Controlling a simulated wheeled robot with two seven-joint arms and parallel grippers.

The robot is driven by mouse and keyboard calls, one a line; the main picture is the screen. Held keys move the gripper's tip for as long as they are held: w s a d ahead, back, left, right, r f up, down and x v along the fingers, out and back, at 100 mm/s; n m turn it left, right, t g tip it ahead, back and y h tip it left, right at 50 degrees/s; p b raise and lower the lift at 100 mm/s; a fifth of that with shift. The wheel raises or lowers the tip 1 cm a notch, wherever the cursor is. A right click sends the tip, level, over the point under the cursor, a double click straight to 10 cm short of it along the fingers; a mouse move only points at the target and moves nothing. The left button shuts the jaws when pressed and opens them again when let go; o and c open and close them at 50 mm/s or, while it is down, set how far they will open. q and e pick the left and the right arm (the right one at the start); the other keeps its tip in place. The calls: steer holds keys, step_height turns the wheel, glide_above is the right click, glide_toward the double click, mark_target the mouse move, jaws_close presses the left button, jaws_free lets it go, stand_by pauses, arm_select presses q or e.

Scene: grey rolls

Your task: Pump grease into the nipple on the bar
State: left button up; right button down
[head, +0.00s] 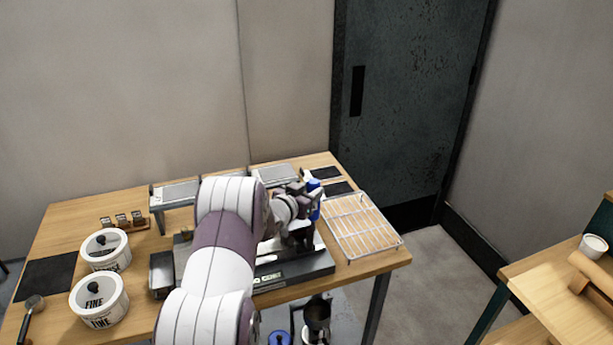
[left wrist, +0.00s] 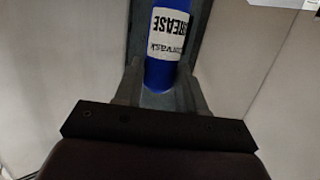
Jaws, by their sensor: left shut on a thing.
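A blue grease tube with a white label reading GREASE (left wrist: 168,62) is between the fingers of my left gripper (left wrist: 160,88) in the left wrist view. The left gripper is shut on it. In the head view a bit of blue grease tube (head: 315,190) shows beside the left gripper (head: 303,200), above the right part of a dark machine base (head: 295,268) on the wooden table. My left arm covers much of that machine. I cannot make out the bar or its nipple, nor whether the tube touches anything. My right gripper is not in view.
A wire rack (head: 360,226) lies at the table's right end. Two white tubs, one marked FINE (head: 100,302), and a black mat (head: 45,277) are at the left. Low metal stands (head: 273,175) line the back. A second table (head: 560,290) stands at right.

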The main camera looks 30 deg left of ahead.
arm_select(q)
steer(key=shift+w+a+r, duration=0.15)
steer(key=shift+a+r, duration=0.25)
steer(key=shift+r, duration=0.15)
steer(key=shift+w+d, duration=0.1)
steer(key=shift+w, duration=0.1)
steer(key=shift+s, duration=0.1)
steer(key=shift+s+r, duration=0.1)
step_height(320, 180, down, 6)
steer(key=b, duration=0.4)
steer(key=shift+r, duration=0.15)
